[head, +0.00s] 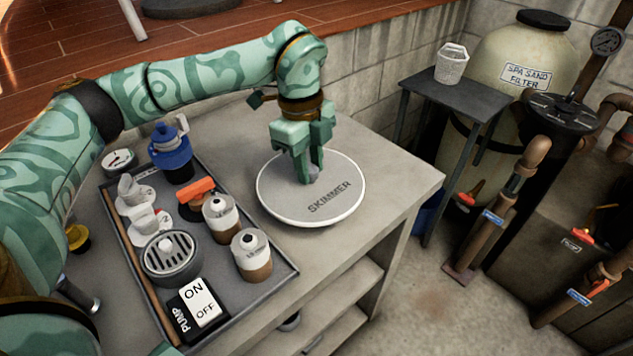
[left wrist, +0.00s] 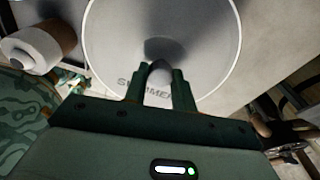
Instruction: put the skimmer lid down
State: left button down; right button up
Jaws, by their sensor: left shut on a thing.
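The skimmer lid (head: 335,205) is a round, pale grey disc with a white rim and the word SKIMMER on it. It is at the right part of the concrete bench top (head: 390,175), close to or on the surface; I cannot tell whether a small gap is under it. My left gripper (head: 311,180) points down over the lid's middle and is shut on its grey knob. In the left wrist view the lid (left wrist: 205,45) fills the top middle, with the gripper's fingers (left wrist: 160,82) on either side of the knob. My right gripper is not in view.
A grey tray (head: 270,285) left of the lid holds two brown-and-white bottles, a blue valve piece, an orange-handled part, a round strainer and a pump switch (head: 203,302). A dark side table (head: 455,95) with a white basket (head: 452,63) stands right. Bare bench lies right of the lid.

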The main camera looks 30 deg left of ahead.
aim_at(313, 167)
pick_arm(q)
jog(key=shift+w+f, duration=0.45)
jog(key=shift+f, duration=0.1)
jog(key=f, duration=0.1)
jog(key=f+b, duration=0.2)
jog(key=f, duration=0.1)
jog(key=shift+w, duration=0.3)
jog(key=shift+r, duration=0.15)
jog(key=shift+s+d, duration=0.1)
jog(key=c, duration=1.1)
grip_release()
jog(key=shift+c, duration=0.2)
notch_tip(313, 167, up, 12)
jog(key=a+p, duration=0.1)
jog(key=p, duration=0.3)
jog(key=shift+a, duration=0.25)
